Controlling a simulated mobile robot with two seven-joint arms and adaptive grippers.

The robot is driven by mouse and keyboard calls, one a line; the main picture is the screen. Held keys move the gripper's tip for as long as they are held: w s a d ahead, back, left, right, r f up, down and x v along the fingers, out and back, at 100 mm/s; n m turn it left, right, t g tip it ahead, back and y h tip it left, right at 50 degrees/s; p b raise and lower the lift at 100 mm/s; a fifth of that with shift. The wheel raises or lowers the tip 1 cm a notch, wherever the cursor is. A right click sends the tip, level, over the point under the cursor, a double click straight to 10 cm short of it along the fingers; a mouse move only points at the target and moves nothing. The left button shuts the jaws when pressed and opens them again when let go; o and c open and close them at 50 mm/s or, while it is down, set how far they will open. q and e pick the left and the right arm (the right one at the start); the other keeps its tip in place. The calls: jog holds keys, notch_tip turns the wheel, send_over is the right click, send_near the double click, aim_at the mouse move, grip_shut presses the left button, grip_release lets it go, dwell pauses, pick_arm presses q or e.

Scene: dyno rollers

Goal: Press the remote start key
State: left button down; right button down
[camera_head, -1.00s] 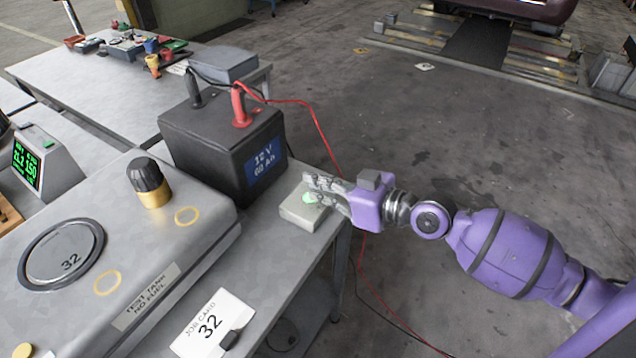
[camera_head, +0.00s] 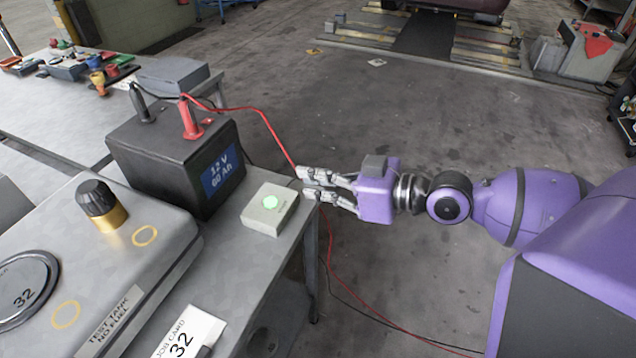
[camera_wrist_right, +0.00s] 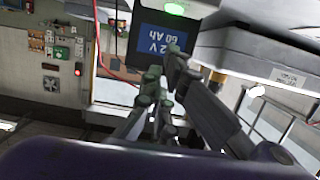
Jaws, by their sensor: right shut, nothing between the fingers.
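A small pale box (camera_head: 257,217) with a lit green round button (camera_head: 270,202) stands near the edge of the grey bench. I take the button to be the remote start key. The lit green button also shows at the top of the right wrist view (camera_wrist_right: 175,9). My right gripper (camera_head: 302,183) is shut and empty, just right of the box and apart from it, at the bench edge. Its fingers (camera_wrist_right: 160,85) also show in the right wrist view. My left gripper is not in view.
A black 12 V battery (camera_head: 150,165) with black and red clamps stands behind the box. A test tank (camera_head: 150,265) and a job card (camera_head: 190,335) lie left and in front. Red cable (camera_head: 268,130) runs off the bench near my right gripper. Open floor lies to the right.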

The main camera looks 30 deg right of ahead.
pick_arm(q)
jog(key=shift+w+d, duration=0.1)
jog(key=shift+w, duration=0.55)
pick_arm(e)
jog(key=shift+s+d+r, duration=0.25)
jog(key=shift+s+d, duration=0.05)
jog(key=shift+s, duration=0.15)
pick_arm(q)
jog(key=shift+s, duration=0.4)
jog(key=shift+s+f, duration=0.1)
pick_arm(e)
jog(key=shift+s, duration=0.1)
